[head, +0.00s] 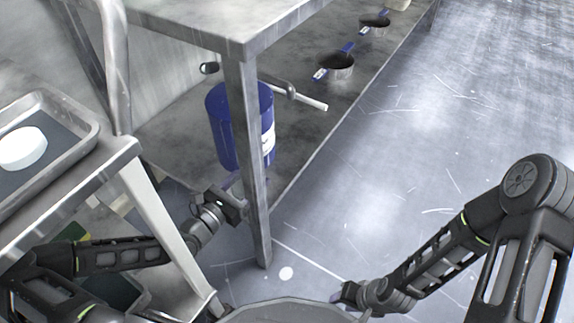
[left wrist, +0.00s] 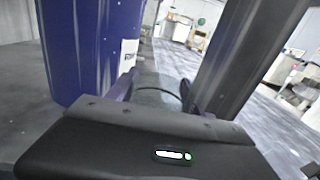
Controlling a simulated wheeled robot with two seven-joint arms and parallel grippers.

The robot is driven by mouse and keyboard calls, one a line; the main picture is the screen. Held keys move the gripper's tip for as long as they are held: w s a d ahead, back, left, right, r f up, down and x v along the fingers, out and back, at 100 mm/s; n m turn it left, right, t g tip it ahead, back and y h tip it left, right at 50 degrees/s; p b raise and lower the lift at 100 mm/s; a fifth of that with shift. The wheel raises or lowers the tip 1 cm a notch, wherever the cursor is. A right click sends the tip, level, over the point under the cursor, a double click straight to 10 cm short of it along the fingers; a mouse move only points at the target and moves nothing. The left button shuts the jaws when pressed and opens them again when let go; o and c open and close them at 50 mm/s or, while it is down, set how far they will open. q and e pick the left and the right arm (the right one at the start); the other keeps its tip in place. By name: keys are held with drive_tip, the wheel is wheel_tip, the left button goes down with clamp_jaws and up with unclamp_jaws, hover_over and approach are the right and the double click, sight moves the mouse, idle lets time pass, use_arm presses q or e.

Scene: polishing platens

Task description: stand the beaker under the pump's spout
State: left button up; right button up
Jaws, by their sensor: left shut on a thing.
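A blue drum (head: 222,125) with a white label stands on the low shelf, partly behind a table leg. The pump's pale spout (head: 310,102) sticks out to the right above the shelf, with a dark joint behind it. My left gripper (head: 238,200) is low in front of the drum, by the table leg. In the left wrist view its fingers (left wrist: 156,90) are shut on a clear, faint thing that looks like the beaker (left wrist: 155,98), beside the drum (left wrist: 90,50). The beaker cannot be made out in the head view. My right gripper (head: 347,293) is low at the front; its fingers are unclear.
The table leg (head: 248,170) stands close to my left gripper and drum. Small pans with blue handles (head: 337,68) sit farther along the shelf (head: 300,125). A tray (head: 85,135) holding a white round block (head: 22,147) is at left. The floor (head: 440,120) at right is clear.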

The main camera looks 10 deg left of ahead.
use_arm(q)
drive_tip(key=b+x, duration=0.3)
drive_tip(key=x, duration=1.4)
drive_tip(key=f+b, duration=0.2)
drive_tip(key=f, duration=0.1)
drive_tip(key=shift+w+d+b, duration=0.15)
drive_tip(key=shift+w+b, duration=0.15)
drive_tip(key=shift+w, duration=0.1)
drive_tip(key=shift+f, duration=0.35)
drive_tip(key=shift+r, duration=0.1)
